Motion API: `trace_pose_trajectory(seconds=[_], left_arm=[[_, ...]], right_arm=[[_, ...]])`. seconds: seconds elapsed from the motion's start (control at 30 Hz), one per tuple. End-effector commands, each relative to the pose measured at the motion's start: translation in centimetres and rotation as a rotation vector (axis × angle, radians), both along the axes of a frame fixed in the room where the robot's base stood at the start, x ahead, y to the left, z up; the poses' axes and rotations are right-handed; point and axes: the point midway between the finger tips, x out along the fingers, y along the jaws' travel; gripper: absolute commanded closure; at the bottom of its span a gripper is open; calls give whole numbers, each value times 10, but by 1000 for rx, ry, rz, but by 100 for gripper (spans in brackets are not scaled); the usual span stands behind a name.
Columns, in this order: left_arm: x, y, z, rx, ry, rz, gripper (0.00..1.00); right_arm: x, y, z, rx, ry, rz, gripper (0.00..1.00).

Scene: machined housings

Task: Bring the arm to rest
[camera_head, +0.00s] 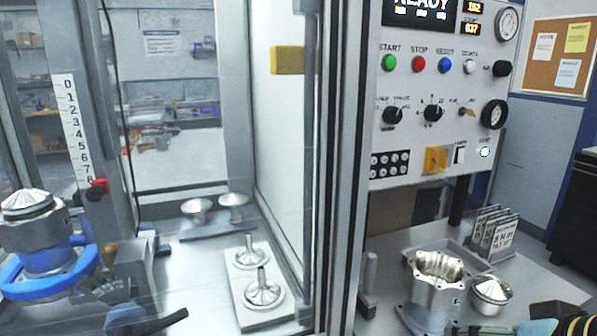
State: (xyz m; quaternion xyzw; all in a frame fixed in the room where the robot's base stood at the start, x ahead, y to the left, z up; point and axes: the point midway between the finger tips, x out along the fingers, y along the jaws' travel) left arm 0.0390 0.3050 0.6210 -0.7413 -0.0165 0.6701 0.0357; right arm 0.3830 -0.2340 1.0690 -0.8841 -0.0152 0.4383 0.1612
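At the bottom right edge, dark parts with teal and yellow (548,325) show just in front of the metal parts on the right table. They look like my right arm's gripper end, but they are cut off by the frame, and I cannot tell whether the fingers are open or shut. A machined housing (432,293) with an open, scalloped top stands upright beside them. A silver domed part (490,291) sits just to its right. My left gripper is not recognisable in the view.
A framed cabinet (340,160) stands at centre-left. Inside, a blue ring fixture (45,280) surrounds a housing with a conical top (32,215), and a plate (262,316) carries stemmed discs. A control panel (440,100) is at right. A rack of cards (495,235) stands behind the housing.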

Motion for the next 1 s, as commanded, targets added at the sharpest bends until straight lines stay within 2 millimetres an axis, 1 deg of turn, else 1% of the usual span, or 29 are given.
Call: trace_pose_trajectory(seconds=[0.03, 0.1, 0.2, 0.27, 0.43, 0.5, 0.53, 0.67, 0.7, 0.77, 0.87, 0.9, 0.97, 1.0], left_arm=[[0, 0, 0, 0, 0, 0, 100], [0, 0, 0, 0, 0, 0, 100], [0, 0, 0, 0, 0, 0, 100], [0, 0, 0, 0, 0, 0, 100], [0, 0, 0, 0, 0, 0, 100], [0, 0, -10, 0, -1, 0, 100], [0, 0, -13, 0, 0, 0, 100], [-2, 1, -24, 1, 3, 0, 100], [-2, 1, -28, 1, 3, 0, 100], [-2, 1, -34, 1, 2, 0, 100], [-1, 1, -45, 1, 2, 0, 100], [-1, 1, -51, 1, 2, 0, 100], [-2, 1, -61, 1, 3, 0, 100], [-2, 1, -69, 1, 4, -1, 100]], right_arm=[[-22, -3, -7, -59, 43, 28, 40], [-49, -9, -14, -137, 97, 67, 40], [-84, -18, -20, -231, 174, 117, 40], [-104, -23, -21, -281, 217, 146, 40], [-157, -38, -21, -403, 343, 221, 40], [-147, -39, -53, -395, 345, 216, 40], [-145, -40, -63, -394, 346, 215, 40], [-138, -43, -109, -390, 360, 213, 40], [-137, -44, -125, -389, 365, 213, 40], [-136, -45, -149, -388, 372, 212, 40], [-136, -49, -197, -384, 388, 211, 40], [-137, -50, -219, -383, 395, 209, 40], [-141, -53, -256, -380, 408, 208, 40], [-145, -55, -285, -378, 418, 208, 40]])
